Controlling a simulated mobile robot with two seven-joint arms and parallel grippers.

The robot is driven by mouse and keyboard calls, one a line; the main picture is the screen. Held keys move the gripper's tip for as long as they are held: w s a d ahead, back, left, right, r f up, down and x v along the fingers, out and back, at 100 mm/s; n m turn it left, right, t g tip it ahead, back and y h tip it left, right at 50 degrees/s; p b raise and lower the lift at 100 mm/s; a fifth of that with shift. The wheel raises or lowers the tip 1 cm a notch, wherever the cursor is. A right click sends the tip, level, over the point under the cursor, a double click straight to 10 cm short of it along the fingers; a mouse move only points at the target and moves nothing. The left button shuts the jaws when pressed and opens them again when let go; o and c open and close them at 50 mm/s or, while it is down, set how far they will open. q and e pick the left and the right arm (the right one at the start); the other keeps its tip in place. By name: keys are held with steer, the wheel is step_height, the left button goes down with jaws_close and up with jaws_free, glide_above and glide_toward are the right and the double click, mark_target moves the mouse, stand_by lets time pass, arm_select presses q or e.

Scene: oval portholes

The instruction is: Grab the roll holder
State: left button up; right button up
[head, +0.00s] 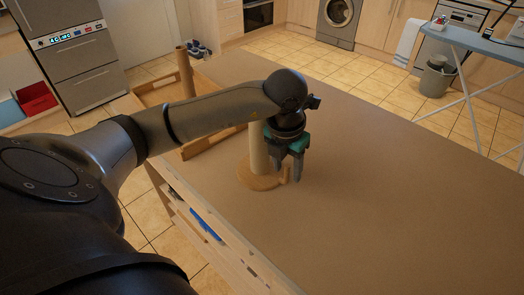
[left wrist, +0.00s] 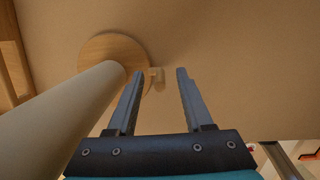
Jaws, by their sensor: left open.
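The roll holder has a round wooden base (head: 258,181) on the table, near its left edge. A pale upright roll or post (head: 257,150) rises from the base, and a short wooden peg stands at its rim. My left gripper (head: 288,171) is open and empty, pointing down just right of the post and above the base's right side. In the left wrist view the post (left wrist: 60,125) runs along the left, outside the fingers. The base (left wrist: 100,48) lies beyond them, and the peg (left wrist: 157,78) shows between the fingertips. My right gripper is not in view.
The brown tabletop (head: 390,200) is clear to the right and front. A wooden frame with an upright post (head: 186,75) stands at the back left. A blue item (head: 205,223) shows in the table's open side. An ironing board (head: 475,42) stands far right.

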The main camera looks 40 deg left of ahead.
arm_select(q)
steer(key=shift+f, duration=0.15)
jaws_close()
stand_by(0.4)
stand_by(1.0)
